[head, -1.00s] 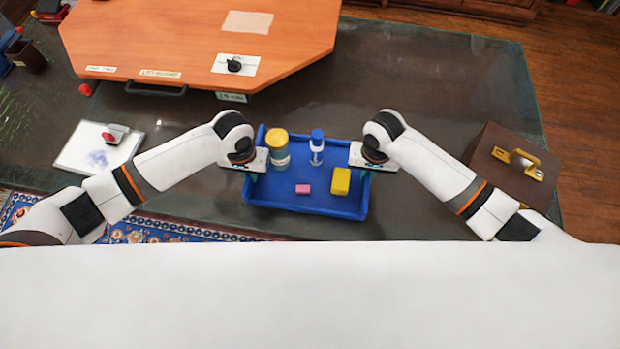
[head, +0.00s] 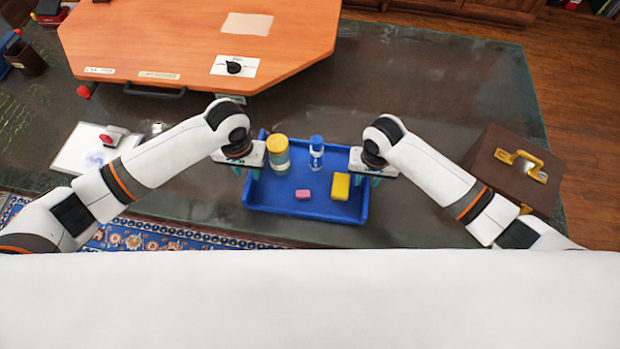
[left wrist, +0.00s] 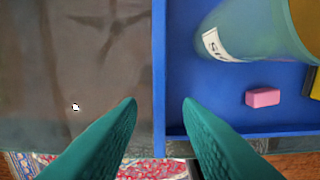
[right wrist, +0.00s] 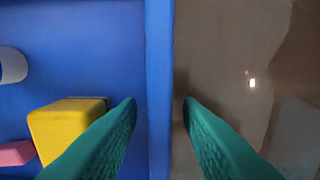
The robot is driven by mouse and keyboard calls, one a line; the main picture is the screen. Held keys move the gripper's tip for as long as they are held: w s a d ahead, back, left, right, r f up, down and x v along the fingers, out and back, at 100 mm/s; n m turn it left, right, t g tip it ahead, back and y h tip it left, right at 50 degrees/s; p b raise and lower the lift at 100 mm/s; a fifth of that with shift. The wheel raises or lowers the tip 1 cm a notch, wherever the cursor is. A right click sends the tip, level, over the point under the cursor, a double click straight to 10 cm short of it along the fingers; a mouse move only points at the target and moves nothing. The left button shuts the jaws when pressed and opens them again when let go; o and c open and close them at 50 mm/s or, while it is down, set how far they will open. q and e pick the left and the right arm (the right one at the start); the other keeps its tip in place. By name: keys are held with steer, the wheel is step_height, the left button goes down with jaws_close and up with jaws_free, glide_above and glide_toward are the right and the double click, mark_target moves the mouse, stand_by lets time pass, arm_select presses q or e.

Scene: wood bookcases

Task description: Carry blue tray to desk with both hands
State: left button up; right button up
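The blue tray (head: 300,212) rests on the dark glass-topped desk (head: 415,110). In it are a yellow-lidded jar (head: 277,155), a small white bottle with a blue cap (head: 316,150), a pink block (head: 303,194) and a yellow block (head: 340,187). My left gripper (head: 247,172) is open at the tray's left wall; in the left wrist view the wall (left wrist: 159,70) runs between its fingers (left wrist: 159,101). My right gripper (head: 366,178) is open at the right wall, which runs between its fingers (right wrist: 159,101) in the right wrist view. Neither gripper visibly touches the wall.
An orange board (head: 190,35) with a black knob is behind the tray. A brown box with a yellow handle (head: 510,170) stands at the right. A white pad (head: 85,150) lies at the left. A patterned rug (head: 150,236) shows at the front left.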

steer(key=shift+r, duration=0.2)
arm_select(q)
step_height(320, 180, up, 7)
arm_select(e)
step_height(320, 180, up, 12)
steer(key=shift+f, duration=0.15)
steer(key=shift+f, duration=0.1)
stand_by(0.6)
